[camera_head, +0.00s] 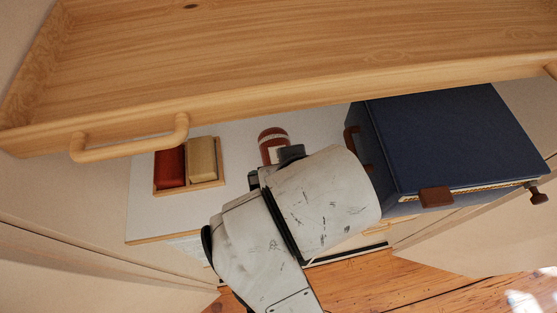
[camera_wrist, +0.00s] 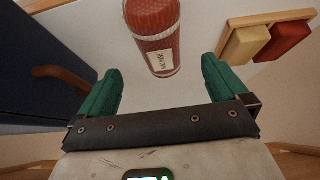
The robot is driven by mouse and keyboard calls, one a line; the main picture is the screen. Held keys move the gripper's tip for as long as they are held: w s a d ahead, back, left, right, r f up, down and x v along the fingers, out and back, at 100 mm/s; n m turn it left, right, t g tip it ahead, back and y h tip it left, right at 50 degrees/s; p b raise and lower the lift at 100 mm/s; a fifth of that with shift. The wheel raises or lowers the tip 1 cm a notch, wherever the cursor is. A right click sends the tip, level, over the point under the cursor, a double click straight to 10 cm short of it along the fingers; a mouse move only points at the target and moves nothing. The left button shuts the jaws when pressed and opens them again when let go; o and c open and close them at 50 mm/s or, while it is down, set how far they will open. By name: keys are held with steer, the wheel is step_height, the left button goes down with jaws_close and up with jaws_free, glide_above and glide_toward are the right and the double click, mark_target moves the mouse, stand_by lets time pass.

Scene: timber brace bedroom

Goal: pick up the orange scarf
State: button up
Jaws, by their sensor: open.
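Nothing in view is plainly an orange scarf. A red, patterned roll or cylinder (camera_head: 273,143) with white bands and a pale label lies on the white shelf; I cannot tell if it is cloth. In the wrist view the red roll (camera_wrist: 156,32) is just beyond my gripper (camera_wrist: 160,66), roughly centred between the green fingers. The fingers are open and empty, apart from the roll. A red-orange block-like piece (camera_head: 170,168) and a tan piece (camera_head: 202,159) lie side by side in a shallow wooden tray (camera_head: 189,189). My arm hides part of the shelf in the head view.
A dark blue box (camera_head: 445,135) with brown fittings stands to the right, close beside my arm. An open, empty wooden drawer (camera_head: 280,45) with a handle (camera_head: 130,146) overhangs the shelf. Bare white shelf (camera_head: 238,160) lies between the tray and the red roll.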

mark_target(270, 140)
steer(key=shift+b+x, duration=2.5)
steer(key=shift+x, duration=0.25)
steer(key=shift+b+x, duration=0.6)
steer(key=shift+x, duration=1.5)
steer(key=shift+c, duration=0.2)
steer(key=c, duration=1.1)
steer(key=shift+r, duration=0.1)
